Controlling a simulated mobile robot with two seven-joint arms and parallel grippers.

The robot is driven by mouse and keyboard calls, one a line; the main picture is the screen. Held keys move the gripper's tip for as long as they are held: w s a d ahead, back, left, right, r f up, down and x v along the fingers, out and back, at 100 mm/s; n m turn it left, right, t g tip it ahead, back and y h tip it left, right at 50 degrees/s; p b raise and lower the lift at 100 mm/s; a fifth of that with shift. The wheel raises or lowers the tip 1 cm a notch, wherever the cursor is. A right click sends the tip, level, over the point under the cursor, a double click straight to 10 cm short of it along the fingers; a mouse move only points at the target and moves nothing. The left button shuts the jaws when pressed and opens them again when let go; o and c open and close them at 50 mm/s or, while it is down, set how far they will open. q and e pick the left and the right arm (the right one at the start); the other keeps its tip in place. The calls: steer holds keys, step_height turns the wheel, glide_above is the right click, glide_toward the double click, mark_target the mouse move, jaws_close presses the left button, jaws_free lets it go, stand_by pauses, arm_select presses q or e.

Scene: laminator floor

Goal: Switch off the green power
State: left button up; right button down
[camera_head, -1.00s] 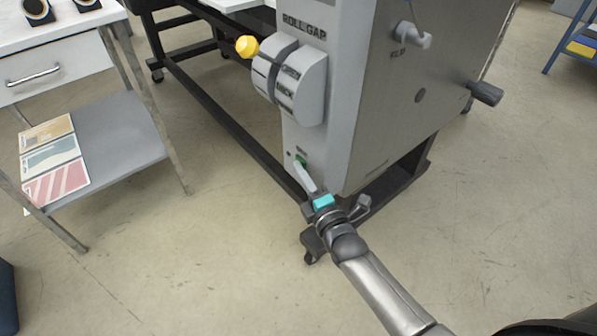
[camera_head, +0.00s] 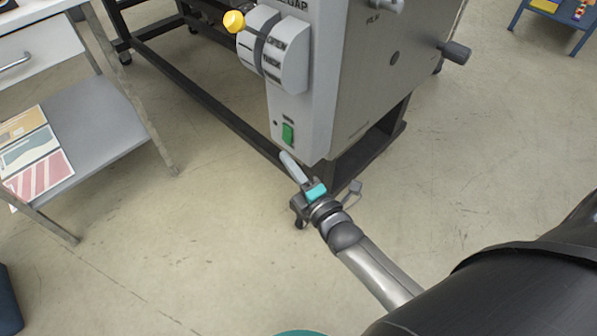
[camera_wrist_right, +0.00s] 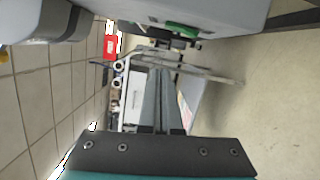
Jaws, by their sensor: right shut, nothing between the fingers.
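The green power switch (camera_head: 288,134) is on the lower front face of the grey laminator (camera_head: 345,90), below the roll gap dial. My right gripper (camera_head: 284,156) is shut and empty, just below the switch and apart from it in the head view. In the right wrist view the shut fingers (camera_wrist_right: 158,75) point up the picture, and the green switch (camera_wrist_right: 184,29) shows beyond their tips, slightly to the right. Which way the rocker is tipped is too small to tell. My left gripper is not in view.
A dark handle (camera_head: 455,52) sticks out at the machine's right. A table with a lower shelf (camera_head: 100,115) stands at the left. The floor in front is clear.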

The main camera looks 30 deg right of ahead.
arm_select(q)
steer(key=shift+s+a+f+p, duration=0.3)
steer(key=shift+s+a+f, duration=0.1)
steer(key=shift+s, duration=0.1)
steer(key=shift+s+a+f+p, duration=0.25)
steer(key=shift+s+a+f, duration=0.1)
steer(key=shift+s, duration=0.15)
arm_select(e)
steer(key=shift+s+d, duration=0.15)
steer(key=shift+s, duration=1)
steer(key=shift+s+d, duration=0.15)
steer(key=shift+s, duration=0.95)
